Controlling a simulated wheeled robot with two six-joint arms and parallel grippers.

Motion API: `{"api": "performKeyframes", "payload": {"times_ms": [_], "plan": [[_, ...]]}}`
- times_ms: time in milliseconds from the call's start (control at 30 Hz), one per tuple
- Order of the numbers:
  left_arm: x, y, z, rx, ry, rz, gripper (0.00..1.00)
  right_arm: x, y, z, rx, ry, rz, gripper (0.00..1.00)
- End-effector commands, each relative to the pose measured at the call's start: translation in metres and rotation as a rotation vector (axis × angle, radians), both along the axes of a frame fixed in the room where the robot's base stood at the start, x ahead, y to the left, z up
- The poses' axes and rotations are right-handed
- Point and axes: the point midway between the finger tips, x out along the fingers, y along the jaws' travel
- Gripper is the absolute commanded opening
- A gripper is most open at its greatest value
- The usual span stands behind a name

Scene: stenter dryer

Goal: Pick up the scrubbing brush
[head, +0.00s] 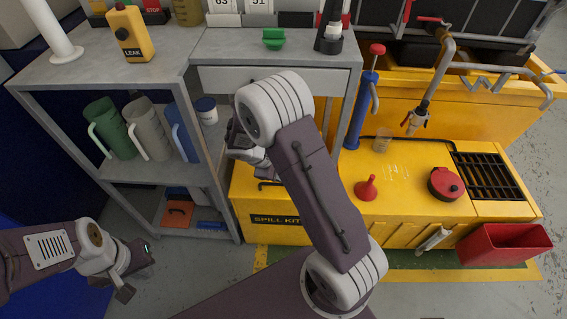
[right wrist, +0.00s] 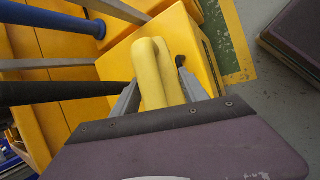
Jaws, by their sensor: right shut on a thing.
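In the right wrist view my right gripper (right wrist: 160,95) is shut on a yellow, rounded, loop-shaped thing that I take to be the scrubbing brush (right wrist: 152,70). It stands up between the two grey fingers; no bristles show, and its lower part is hidden by the gripper body. In the head view my right arm hides the brush and most of the right gripper, which is beside the grey shelf unit above the yellow spill kit box. My left gripper (head: 136,271) is at the lower left, fingers apart and empty, over the floor.
Jugs (head: 111,128) and a white tub (head: 206,111) stand on the grey shelf unit (head: 130,172). A red funnel (head: 367,189), a red-lidded can (head: 445,184) and a blue pump (head: 360,115) stand on the yellow cabinet. A red bin (head: 504,244) is at right. Floor in front is clear.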

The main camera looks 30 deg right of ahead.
Motion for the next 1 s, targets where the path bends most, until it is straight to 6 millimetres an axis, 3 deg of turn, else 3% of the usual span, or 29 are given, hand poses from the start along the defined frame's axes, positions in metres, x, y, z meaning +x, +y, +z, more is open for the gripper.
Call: {"api": "performKeyframes", "payload": {"times_ms": [400, 467, 600, 1000], "plan": [[0.0, 0.0, 0.003, 0.0, 0.001, 0.0, 0.0, -0.119, 0.073, 0.0, -0.002, 0.002, 0.011, 0.07], [-0.001, 0.0, 0.033, 0.0, 0.002, 0.0, 0.0, -0.128, 0.078, 0.019, 0.04, 0.067, -0.004, 0.07], [0.0, 0.0, 0.054, 0.0, 0.0, 0.0, 0.0, -0.146, 0.089, 0.022, 0.111, 0.181, -0.005, 0.07], [0.0, 0.0, 0.06, 0.0, 0.001, 0.0, 0.0, -0.158, 0.097, 0.018, 0.158, 0.255, -0.001, 0.07]]}}
